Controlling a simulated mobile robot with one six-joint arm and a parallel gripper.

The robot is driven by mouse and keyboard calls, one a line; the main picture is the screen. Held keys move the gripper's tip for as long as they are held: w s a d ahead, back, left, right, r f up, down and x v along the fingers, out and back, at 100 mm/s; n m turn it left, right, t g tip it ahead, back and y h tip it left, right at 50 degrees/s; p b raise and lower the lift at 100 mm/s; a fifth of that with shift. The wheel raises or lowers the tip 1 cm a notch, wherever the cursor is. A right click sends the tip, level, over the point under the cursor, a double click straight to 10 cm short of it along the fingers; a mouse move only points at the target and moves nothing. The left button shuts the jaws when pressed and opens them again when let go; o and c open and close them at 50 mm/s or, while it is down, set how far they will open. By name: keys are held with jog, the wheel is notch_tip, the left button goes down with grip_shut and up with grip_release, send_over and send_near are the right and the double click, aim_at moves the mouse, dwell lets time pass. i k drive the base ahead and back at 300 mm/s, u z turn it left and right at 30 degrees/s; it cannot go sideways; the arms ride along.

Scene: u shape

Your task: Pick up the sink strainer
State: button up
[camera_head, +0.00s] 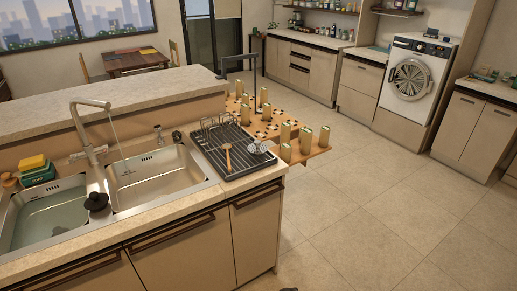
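A dark, round-topped piece (96,202) rests on the divider between the two basins of the steel sink. It looks like a sink strainer or stopper, but it is too small to be sure. The left basin (50,217) holds water. Water runs from the tap (90,130) toward the right basin (150,180). My gripper is not in view, and nothing is seen touching the dark piece.
A black dish rack (236,165) stands right of the sink, holding a wooden utensil (228,157) and small clear items. Yellow and green sponges (35,170) lie behind the left basin. A patterned wooden table (305,155) carries several cylinders. The floor (370,220) at right is clear.

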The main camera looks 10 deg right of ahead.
aim_at(257, 148)
jog(key=u, duration=0.05)
jog(key=i, duration=0.9)
jog(key=z, duration=0.05)
